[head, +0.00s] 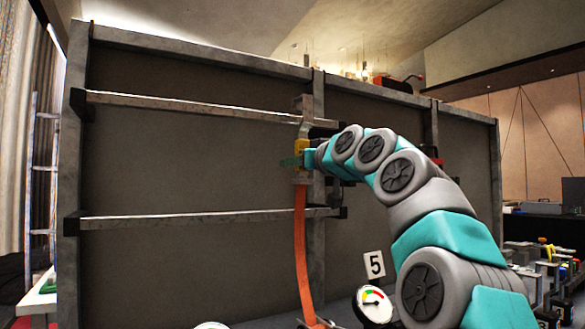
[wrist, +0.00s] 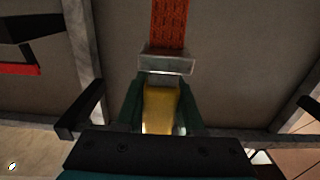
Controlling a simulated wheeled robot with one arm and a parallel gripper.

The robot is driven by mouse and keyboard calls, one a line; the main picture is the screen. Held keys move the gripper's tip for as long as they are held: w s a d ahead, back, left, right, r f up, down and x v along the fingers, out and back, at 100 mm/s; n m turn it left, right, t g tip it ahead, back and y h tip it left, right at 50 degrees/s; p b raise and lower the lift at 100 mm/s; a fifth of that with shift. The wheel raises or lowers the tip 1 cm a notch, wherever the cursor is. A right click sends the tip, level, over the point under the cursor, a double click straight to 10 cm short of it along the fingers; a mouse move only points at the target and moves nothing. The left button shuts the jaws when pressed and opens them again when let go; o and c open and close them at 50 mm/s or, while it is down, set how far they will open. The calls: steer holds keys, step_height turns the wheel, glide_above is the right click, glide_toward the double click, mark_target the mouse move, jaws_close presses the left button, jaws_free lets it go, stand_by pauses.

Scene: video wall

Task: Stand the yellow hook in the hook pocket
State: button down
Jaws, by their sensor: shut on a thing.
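The yellow hook (head: 301,146) is upright in front of the wall frame, with a grey metal upper part (head: 304,106) overlapping the upper rail. I cannot tell if it touches the rail. My gripper (head: 298,162) is shut on its yellow body, which also shows between the dark green fingers in the wrist view (wrist: 161,108). An orange strap (head: 303,250) hangs down from a grey buckle piece (head: 300,178) below the gripper; the strap shows at the top of the wrist view (wrist: 169,24). I cannot make out the hook pocket.
An upper rail (head: 200,106) and a lower rail (head: 200,221) cross the dark panels between grey posts. Several clustered small items (head: 545,265) are at the lower right.

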mark_target(305, 172)
steer(key=shift+b+v, duration=0.95)
steer(key=shift+v, duration=1.15)
